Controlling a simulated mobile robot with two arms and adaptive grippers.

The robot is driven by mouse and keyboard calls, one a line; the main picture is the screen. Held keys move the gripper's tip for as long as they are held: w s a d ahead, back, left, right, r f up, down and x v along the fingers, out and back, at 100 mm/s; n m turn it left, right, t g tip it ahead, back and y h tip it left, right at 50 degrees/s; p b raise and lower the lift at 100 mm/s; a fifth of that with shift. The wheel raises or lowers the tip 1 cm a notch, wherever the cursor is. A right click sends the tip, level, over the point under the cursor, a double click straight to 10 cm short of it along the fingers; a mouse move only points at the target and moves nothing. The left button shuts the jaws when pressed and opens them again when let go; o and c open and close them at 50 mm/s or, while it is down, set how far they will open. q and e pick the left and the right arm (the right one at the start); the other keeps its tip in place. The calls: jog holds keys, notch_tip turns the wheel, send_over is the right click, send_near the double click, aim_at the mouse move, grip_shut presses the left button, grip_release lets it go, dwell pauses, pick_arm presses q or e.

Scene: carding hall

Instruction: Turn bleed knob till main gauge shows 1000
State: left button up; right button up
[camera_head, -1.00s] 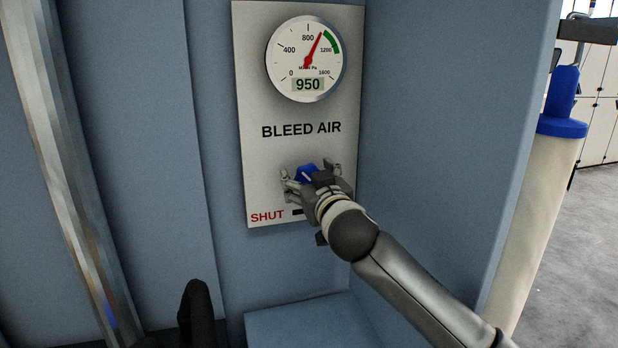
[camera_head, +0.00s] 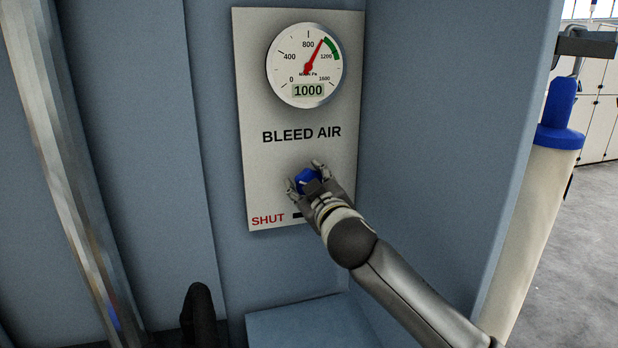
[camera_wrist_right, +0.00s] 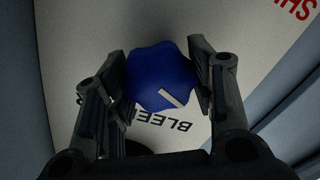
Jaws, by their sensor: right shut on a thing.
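The main gauge (camera_head: 304,65) is a round white dial at the top of the BLEED AIR panel (camera_head: 285,115). Its display reads 1000 and its red needle points up and right, at the start of the green band. The blue bleed knob (camera_head: 306,178) sits low on the panel. My right gripper (camera_head: 308,181) is shut on it. In the right wrist view the lobed blue knob (camera_wrist_right: 162,77), with a pale mark, sits between the two fingers (camera_wrist_right: 163,82). My left gripper cannot be made out in the head view.
Red SHUT lettering (camera_head: 267,220) is at the panel's lower left. Blue-grey walls stand on both sides, with a ledge (camera_head: 300,325) below. A metal post (camera_head: 70,170) runs down the left. A cream cylinder with a blue top (camera_head: 559,138) stands at the right.

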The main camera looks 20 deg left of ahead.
jog(key=shift+n, duration=0.4)
jog(key=o, duration=1)
jog(key=shift+a, duration=0.1)
jog(key=shift+o, duration=0.2)
jog(key=shift+d, duration=0.25)
jog(key=shift+s, duration=0.3)
jog(key=v, duration=1.1)
jog(key=shift+d, duration=0.35)
